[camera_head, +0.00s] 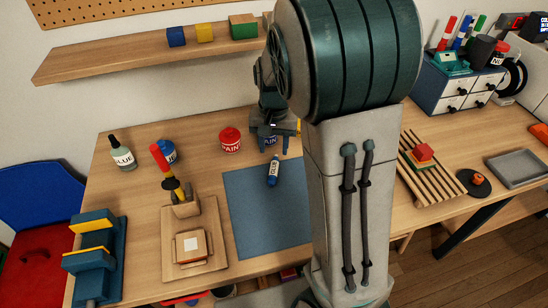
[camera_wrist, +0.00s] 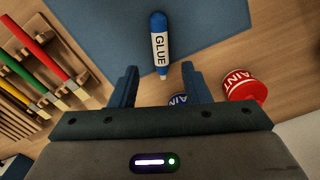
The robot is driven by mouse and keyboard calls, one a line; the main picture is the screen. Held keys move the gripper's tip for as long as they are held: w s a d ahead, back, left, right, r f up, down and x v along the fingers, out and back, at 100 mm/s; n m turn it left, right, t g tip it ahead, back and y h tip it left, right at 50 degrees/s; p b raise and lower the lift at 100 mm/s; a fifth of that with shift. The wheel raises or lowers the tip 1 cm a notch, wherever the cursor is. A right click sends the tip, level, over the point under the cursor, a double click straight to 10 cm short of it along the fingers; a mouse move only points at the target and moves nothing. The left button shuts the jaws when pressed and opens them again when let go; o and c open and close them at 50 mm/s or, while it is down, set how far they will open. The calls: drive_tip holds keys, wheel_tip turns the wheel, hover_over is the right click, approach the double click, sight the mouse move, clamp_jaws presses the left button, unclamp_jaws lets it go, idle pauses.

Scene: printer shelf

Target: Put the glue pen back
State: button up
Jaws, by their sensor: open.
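The glue pen (camera_head: 274,171) is blue with a white GLUE label. It lies at the edge of the blue mat (camera_head: 265,215). In the wrist view the pen (camera_wrist: 160,45) lies just beyond the fingertips, its pale tip pointing toward my gripper over bare wood. My gripper (camera_head: 272,140) is above the table behind the pen. In the wrist view its two fingers (camera_wrist: 160,70) are apart, with nothing held between them. My arm hides part of the table and mat in the head view.
Red (camera_head: 231,140) and blue (camera_head: 167,152) paint jars and a glue bottle (camera_head: 122,155) stand at the back. Upright markers (camera_head: 459,35) stand at far right.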

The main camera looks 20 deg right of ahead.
drive_tip(key=s+r+n+t, duration=0.1)
drive_tip(key=s+r, duration=0.3)
drive_tip(key=s, duration=0.4)
drive_tip(key=s+r+n+t, duration=0.2)
drive_tip(key=s+r+n, duration=0.1)
drive_tip(key=s, duration=0.6)
drive_tip(key=shift+s+r+n, duration=0.3)
drive_tip(key=shift+r, duration=0.15)
drive_tip(key=shift+d, duration=0.1)
